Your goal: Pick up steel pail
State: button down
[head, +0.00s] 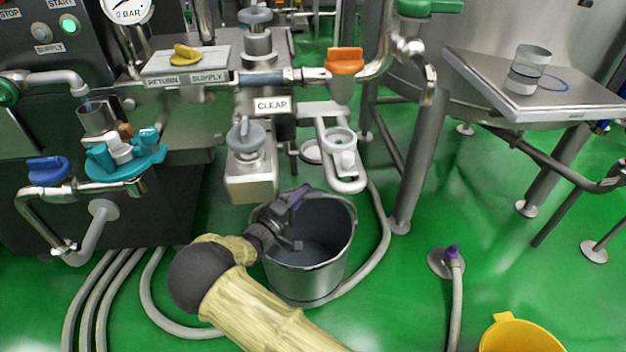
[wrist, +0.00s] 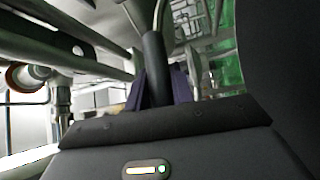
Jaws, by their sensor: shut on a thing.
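The steel pail (head: 310,272) is upright and looks empty, below the filling equipment in the middle of the head view. I cannot tell whether its base touches the green floor. My gripper (head: 290,208) is at the pail's left rim, with its purple fingers over the mouth. In the wrist view, my gripper (wrist: 165,85) is shut on a dark round grip (wrist: 153,60), which looks like the pail's handle. The fingers and wrist hide part of the handle and the left rim in the head view.
Grey hoses (head: 380,235) curve over the floor behind and left of the pail. A steel box (head: 252,180) and a bracket with a cup (head: 342,150) hang just above. A stand leg (head: 412,160) is to the right, and a yellow container (head: 520,336) is at lower right.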

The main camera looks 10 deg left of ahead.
jog(key=shift+s+a+r, duration=0.25)
jog(key=shift+s+a, duration=0.15)
jog(key=shift+s, duration=0.3)
jog(key=shift+d+r, duration=0.1)
jog(key=shift+d, duration=0.05)
